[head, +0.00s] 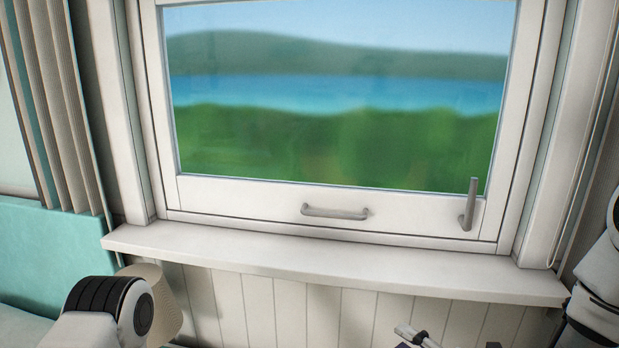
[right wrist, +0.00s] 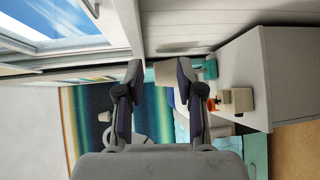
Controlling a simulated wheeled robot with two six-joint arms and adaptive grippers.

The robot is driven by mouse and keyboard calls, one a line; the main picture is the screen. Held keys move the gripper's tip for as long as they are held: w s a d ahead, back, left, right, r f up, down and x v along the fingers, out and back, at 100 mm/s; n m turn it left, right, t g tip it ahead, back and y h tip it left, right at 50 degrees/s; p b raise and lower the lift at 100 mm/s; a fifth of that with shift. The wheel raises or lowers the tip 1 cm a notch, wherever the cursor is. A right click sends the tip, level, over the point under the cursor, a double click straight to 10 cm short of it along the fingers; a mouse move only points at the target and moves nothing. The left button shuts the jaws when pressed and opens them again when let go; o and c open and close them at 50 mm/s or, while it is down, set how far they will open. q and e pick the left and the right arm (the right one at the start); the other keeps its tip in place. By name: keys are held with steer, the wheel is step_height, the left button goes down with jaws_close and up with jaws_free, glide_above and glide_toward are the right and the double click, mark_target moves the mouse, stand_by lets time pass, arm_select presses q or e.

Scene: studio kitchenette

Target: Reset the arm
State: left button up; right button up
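My right gripper (right wrist: 159,70) shows in the right wrist view with its two dark finger pads apart and nothing between them. In the head view, part of my right arm is at the right edge, and a small piece of my arm or gripper hardware shows at the bottom, cut off by the frame. My left arm shows only as a rounded white and black joint at the lower left of the head view. My left gripper is out of sight.
The closed-looking window has a bar handle (head: 335,212) and an upright lever (head: 469,205). The white sill (head: 330,266) juts out below and is bare. Grey curtains (head: 62,110) hang left. The right wrist view shows a striped rug (right wrist: 88,130) and a pale cabinet (right wrist: 245,75).

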steer(key=s+d+f+m+g+h+p, duration=0.1)
steer(key=s+f+m+g+h, duration=0.25)
steer(key=s+f, duration=0.55)
steer(key=s+d+f+m+g+h+p, duration=0.15)
steer(key=s+f+m+g, duration=0.3)
steer(key=f, duration=0.95)
steer(key=s+d+f+m+g+h, duration=0.2)
steer(key=s+m, duration=0.4)
steer(key=m, duration=0.3)
steer(key=s+d+f+m+g+h, duration=0.2)
steer(key=s+d+f+m+g, duration=0.1)
steer(key=s+m, duration=0.4)
steer(key=shift+s+d+m+g+h, duration=0.2)
steer(key=shift+d+m+g+h, duration=0.15)
steer(key=shift+m, duration=0.65)
